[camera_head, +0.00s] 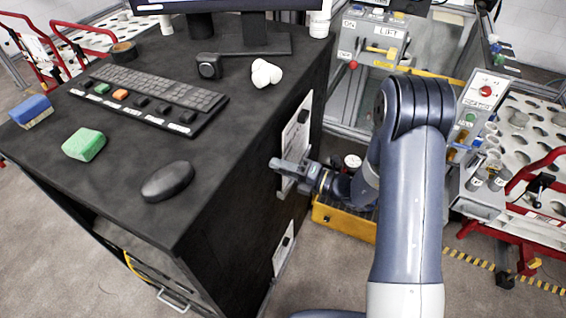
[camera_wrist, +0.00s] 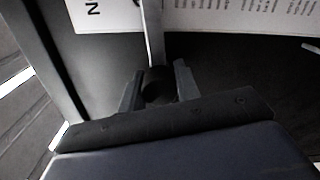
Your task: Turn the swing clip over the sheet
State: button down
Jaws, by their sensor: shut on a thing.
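The white printed sheet (camera_head: 299,128) is on the black side face of the desk, facing my arm. In the wrist view the sheet (camera_wrist: 235,18) spans the top with its print upside down. The swing clip (camera_wrist: 153,35) is a narrow grey strip that crosses in front of the sheet and ends in a dark round knob between my fingers. My gripper (camera_wrist: 156,88) is shut on this knob end. In the head view my gripper (camera_head: 287,168) is at the lower part of the sheet and hides the clip there. I cannot tell whether the strip presses on the sheet.
A second sheet (camera_head: 279,252) with a dark clip is lower on the same face. The desk top (camera_head: 230,135) carries a keyboard (camera_head: 150,95), a mouse (camera_head: 167,181) and sponges. A yellow case (camera_head: 343,222) stands on the floor close behind my wrist.

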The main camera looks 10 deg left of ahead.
jog(key=shift+m+p, duration=0.3)
jog(key=shift+m, duration=0.3)
jog(key=c, duration=1.1)
grip_release()
jog(key=shift+o, duration=0.2)
jog(key=shift+d, duration=0.1)
jog(key=b+v, duration=0.2)
jog(key=v, duration=0.8)
jog(key=shift+d, duration=0.3)
jog(key=shift+a, duration=0.1)
